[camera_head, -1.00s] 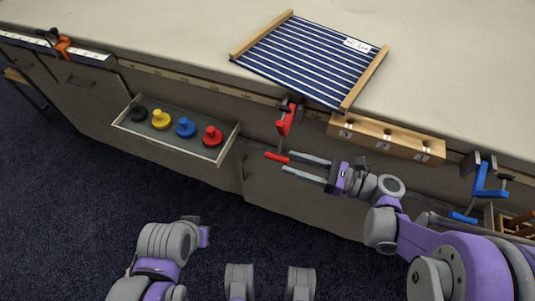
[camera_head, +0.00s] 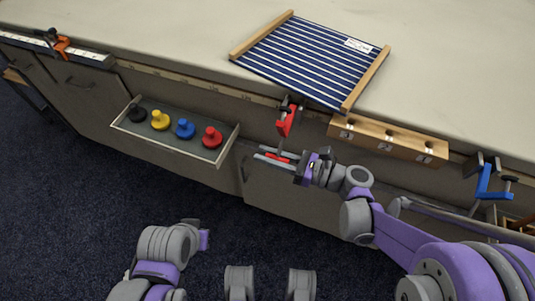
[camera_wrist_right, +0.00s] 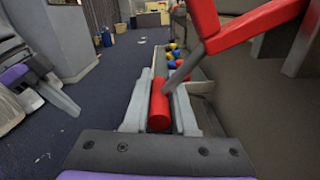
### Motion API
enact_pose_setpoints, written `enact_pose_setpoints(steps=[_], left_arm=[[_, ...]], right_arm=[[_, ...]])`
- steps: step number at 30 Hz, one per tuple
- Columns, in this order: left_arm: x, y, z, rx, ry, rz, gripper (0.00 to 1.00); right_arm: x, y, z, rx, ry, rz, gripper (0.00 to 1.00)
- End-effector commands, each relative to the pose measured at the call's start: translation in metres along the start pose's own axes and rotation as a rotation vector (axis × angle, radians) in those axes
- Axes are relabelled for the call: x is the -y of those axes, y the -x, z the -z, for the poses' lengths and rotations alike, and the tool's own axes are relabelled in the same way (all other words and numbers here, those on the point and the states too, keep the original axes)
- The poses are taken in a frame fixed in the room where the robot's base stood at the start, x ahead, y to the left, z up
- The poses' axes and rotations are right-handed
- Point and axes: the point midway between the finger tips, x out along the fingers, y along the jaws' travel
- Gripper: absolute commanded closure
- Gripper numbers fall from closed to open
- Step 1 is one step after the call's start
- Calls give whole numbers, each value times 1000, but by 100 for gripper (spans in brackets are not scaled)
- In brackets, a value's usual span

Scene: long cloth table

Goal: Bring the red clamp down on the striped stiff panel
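The striped stiff panel (camera_head: 310,60), navy and white with wooden end strips, lies on the table with its near edge at the front edge. The red clamp (camera_head: 285,124) sits at the table's front edge below the panel; I cannot tell whether its dark upper jaw touches the panel. Its red handle (camera_head: 278,157) hangs below. My right gripper (camera_head: 264,154) has its fingers on both sides of the handle; in the right wrist view the handle (camera_wrist_right: 159,107) fills the gap between the fingertips (camera_wrist_right: 162,90). Of my left arm only wrist links show at lower left; its fingers are not visible.
An open drawer (camera_head: 225,148) with black, yellow, blue and red knobbed pieces stands out left of the clamp. A wooden block with holes (camera_head: 390,139) and a blue clamp (camera_head: 486,181) are on the right. An orange clamp (camera_head: 58,43) is far left. The tabletop behind is clear.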

Motion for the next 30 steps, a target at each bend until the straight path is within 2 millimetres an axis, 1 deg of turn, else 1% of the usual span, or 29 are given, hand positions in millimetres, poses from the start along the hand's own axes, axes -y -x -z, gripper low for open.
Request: enact_pose_setpoints(steps=[1,3,30], left_arm=[[0,0,0,0,0,0,100],[0,0,0,0,0,0,100],[0,0,0,0,0,0,100]], right_arm=[[0,0,0,0,0,-1,88],[0,0,0,0,0,-1,100],[0,0,0,0,1,-1,100]])
